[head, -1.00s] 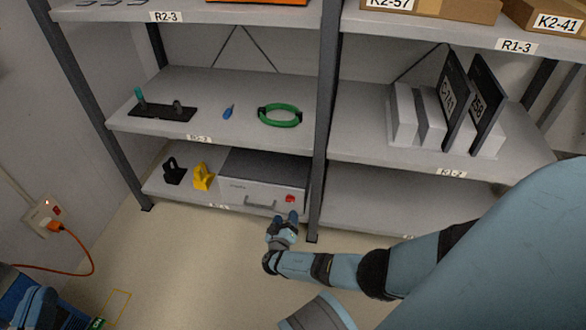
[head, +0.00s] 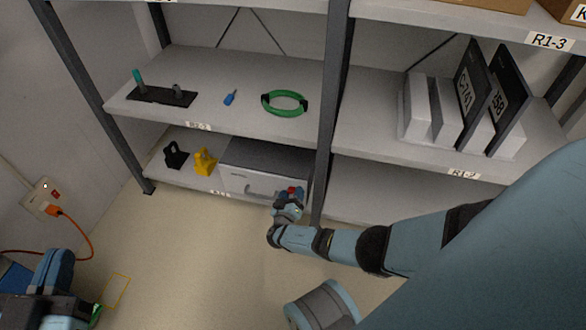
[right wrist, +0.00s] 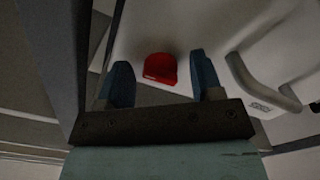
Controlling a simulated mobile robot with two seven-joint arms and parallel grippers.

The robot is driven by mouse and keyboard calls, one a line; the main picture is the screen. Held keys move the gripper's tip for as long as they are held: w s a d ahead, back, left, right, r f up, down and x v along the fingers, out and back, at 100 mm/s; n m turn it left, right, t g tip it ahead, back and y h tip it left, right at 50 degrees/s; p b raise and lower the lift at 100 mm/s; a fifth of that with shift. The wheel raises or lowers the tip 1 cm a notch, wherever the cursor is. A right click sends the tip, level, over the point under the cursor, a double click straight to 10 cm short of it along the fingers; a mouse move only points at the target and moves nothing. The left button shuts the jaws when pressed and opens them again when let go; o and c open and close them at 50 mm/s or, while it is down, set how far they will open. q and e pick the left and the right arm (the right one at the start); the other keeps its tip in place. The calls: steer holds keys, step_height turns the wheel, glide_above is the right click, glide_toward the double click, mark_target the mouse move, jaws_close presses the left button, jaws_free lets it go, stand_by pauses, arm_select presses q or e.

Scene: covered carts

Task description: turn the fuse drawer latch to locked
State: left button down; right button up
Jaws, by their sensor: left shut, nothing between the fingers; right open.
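The fuse drawer (head: 250,185) is a pale grey box with a dark grey top and a handle, on the bottom shelf beside the middle post. Its red latch (right wrist: 161,68) is on the drawer front, between my right gripper's fingers in the right wrist view; contact cannot be told. In the head view my right gripper (head: 290,195) is at the drawer's right end and partly hides the latch. The right gripper is open in the right wrist view (right wrist: 160,82). My left gripper (head: 58,268) is shut and empty, low at the left.
The drawer handle (right wrist: 262,85) juts out right of the fingers. A dark post (head: 327,120) stands close by the right gripper. A black holder (head: 175,156) and a yellow one (head: 204,162) stand left of the drawer. An orange cable (head: 85,235) hangs from a wall socket.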

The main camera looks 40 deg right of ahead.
steer(key=c, duration=0.9)
steer(key=shift+n, duration=0.4)
steer(key=n, duration=0.8)
steer(key=shift+r, duration=0.1)
steer(key=n, duration=0.4)
steer(key=shift+n, duration=0.4)
steer(key=shift+r+n, duration=0.1)
steer(key=shift+n, duration=1.9)
